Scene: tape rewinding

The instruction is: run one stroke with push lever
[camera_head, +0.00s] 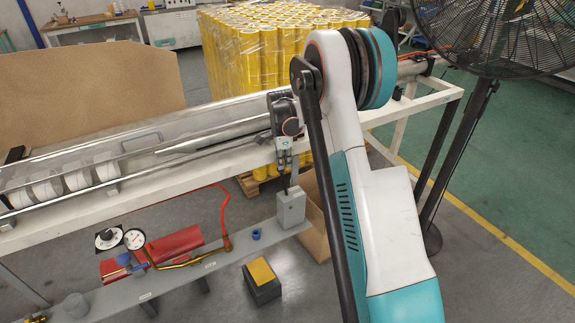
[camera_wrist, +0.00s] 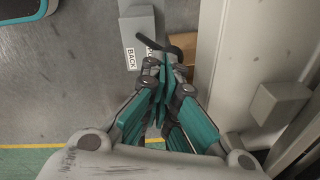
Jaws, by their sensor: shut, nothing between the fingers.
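The push lever (camera_wrist: 152,46) is a thin black handle in the wrist view, close in front of my fingertips. In the head view the lever's grey box (camera_head: 291,208) stands at the right end of the grey shelf, and the lever itself is small and partly hidden there. My gripper (camera_wrist: 163,65) is shut and empty, with its teal fingers together. In the head view my gripper (camera_head: 285,158) points down just above the grey box. Fingertips and lever overlap in the wrist view, and I cannot tell whether they touch. A label reading "BACK" (camera_wrist: 130,59) is on the grey surface beside the lever.
The machine's white frame rail (camera_head: 410,113) runs close behind my gripper. White rolls (camera_head: 78,181) lie at left. A cardboard box (camera_head: 318,222) sits behind the lever box. A fan (camera_head: 510,35) stands at right.

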